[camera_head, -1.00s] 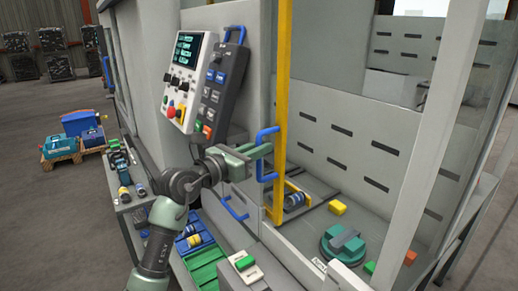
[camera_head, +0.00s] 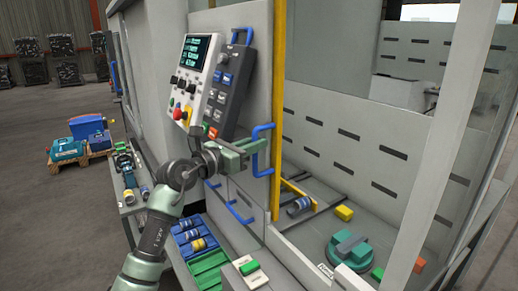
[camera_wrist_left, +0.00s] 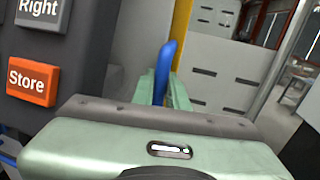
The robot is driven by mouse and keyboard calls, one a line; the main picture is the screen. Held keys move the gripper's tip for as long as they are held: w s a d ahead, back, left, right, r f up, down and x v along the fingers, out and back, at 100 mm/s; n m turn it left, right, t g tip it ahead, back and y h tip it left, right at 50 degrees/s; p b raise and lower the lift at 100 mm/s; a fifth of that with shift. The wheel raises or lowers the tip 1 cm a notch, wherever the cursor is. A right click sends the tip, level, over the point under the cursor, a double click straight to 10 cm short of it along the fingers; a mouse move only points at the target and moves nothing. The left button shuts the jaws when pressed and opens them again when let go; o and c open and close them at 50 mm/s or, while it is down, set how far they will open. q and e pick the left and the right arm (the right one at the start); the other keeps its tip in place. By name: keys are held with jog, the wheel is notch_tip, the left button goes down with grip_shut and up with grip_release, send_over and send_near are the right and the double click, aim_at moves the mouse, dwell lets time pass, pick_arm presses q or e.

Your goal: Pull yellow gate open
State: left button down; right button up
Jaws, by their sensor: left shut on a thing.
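The yellow gate edge (camera_head: 278,100) is a tall upright yellow bar beside the opening of the grey machine. A blue handle (camera_head: 262,168) stands at its left side; it also shows in the wrist view as a blue bar (camera_wrist_left: 166,65). My left gripper (camera_head: 258,146) is shut on the upper part of this handle. In the wrist view the green fingers (camera_wrist_left: 163,90) lie on both sides of the bar, and part of the yellow edge (camera_wrist_left: 181,40) shows behind. My right gripper is not in view.
A control panel (camera_head: 192,78) and a dark pendant (camera_head: 230,85) hang close to my left gripper. Inside the machine are a green round fixture (camera_head: 338,258) and a yellow block (camera_head: 344,213). Blue and green trays (camera_head: 205,263) sit low beside my arm.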

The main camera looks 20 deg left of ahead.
pick_arm(q)
jog(key=shift+f, duration=0.1)
jog(key=c, duration=1.4)
grip_release()
jog(key=shift+s, duration=0.1)
jog(key=shift+s+a, duration=0.1)
jog(key=shift+s, duration=0.15)
jog(key=b+v, duration=0.2)
jog(key=v, duration=0.5)
jog(key=shift+b, duration=0.35)
jog(key=shift+s, duration=0.1)
